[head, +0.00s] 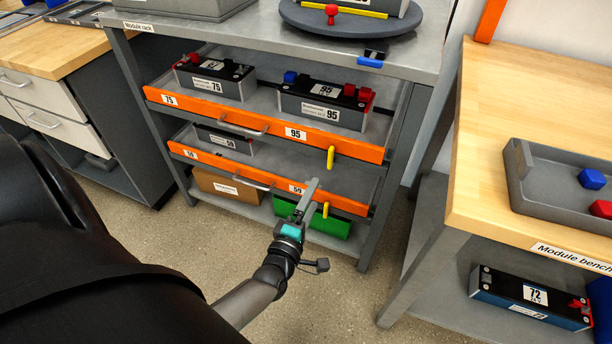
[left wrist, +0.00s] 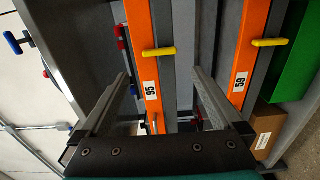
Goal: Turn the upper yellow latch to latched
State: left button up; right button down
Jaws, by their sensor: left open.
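The upper yellow latch (head: 330,157) is on the orange front of the upper rack drawer (head: 240,121), right of the 95 label. It stands upright, across the length of the front. In the left wrist view the upper latch (left wrist: 159,51) lies ahead, between the lines of the two fingers. My left gripper (head: 308,195) is open and empty, in front of the lower drawer front and below the upper latch. In the left wrist view the open fingers (left wrist: 163,78) are apart from the latch. My right gripper is not in view.
A lower yellow latch (head: 325,210) sits on the lower drawer front (head: 237,172), close to my gripper. Battery modules stand in the upper drawer. A green box (head: 330,226) is below. The module bench (head: 456,200) stands at right; bare floor lies before the rack.

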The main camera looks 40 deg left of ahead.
pick_arm(q)
jog(key=shift+v, duration=1.6)
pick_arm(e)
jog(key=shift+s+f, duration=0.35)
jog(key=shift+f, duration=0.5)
pick_arm(q)
jog(key=shift+d, duration=0.1)
